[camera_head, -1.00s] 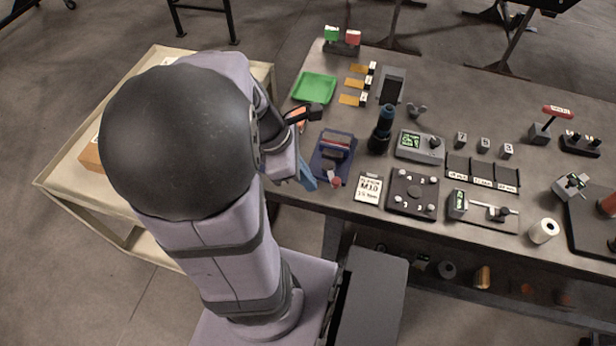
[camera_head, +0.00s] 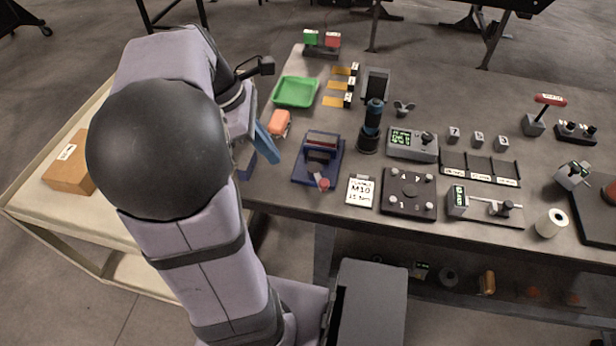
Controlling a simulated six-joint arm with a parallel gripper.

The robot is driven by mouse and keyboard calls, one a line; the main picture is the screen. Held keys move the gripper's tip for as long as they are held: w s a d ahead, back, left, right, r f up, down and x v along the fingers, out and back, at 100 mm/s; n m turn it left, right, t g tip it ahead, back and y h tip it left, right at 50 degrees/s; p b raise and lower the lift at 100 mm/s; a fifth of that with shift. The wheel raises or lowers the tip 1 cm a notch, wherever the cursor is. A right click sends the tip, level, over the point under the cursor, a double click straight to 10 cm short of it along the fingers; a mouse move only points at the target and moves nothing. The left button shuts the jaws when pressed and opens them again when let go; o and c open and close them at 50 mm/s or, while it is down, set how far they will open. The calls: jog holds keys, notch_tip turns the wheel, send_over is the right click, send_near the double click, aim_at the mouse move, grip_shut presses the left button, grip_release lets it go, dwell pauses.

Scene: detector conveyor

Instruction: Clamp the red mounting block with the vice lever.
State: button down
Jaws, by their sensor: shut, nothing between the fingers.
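The vice (camera_head: 301,172) has a blue base and dark jaws and stands near the front edge of the bench. The red mounting block (camera_head: 322,137) sits in it, its reddish top showing at the back of the jaws. The vice lever (camera_head: 323,184) has a red-tipped end and points toward the front edge. Whether the jaws press on the block is too small to tell. My gripper (camera_head: 272,155), with blue fingers, is left of the vice, apart from it, shut and empty. My arm partly hides the gripper.
An orange block (camera_head: 280,122) and a green tray (camera_head: 296,92) lie behind my gripper. A dark cylinder device (camera_head: 371,128) stands right of the vice. A white M10 card (camera_head: 360,191) and a dark knob plate (camera_head: 408,192) lie to the right. A cart holds a cardboard box (camera_head: 70,165).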

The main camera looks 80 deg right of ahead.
aim_at(320, 183)
jog(key=s+d+f+p, duration=0.2)
jog(key=s+f+p, duration=0.1)
jog(key=s+f, duration=0.4)
jog(key=shift+x, duration=1.15)
jog(key=shift+w+a+f, duration=0.1)
jog(key=shift+f, duration=0.05)
jog(key=shift+s+n+p, duration=0.6)
jog(key=shift+s+p, duration=0.3)
jog(key=shift+p, duration=0.15)
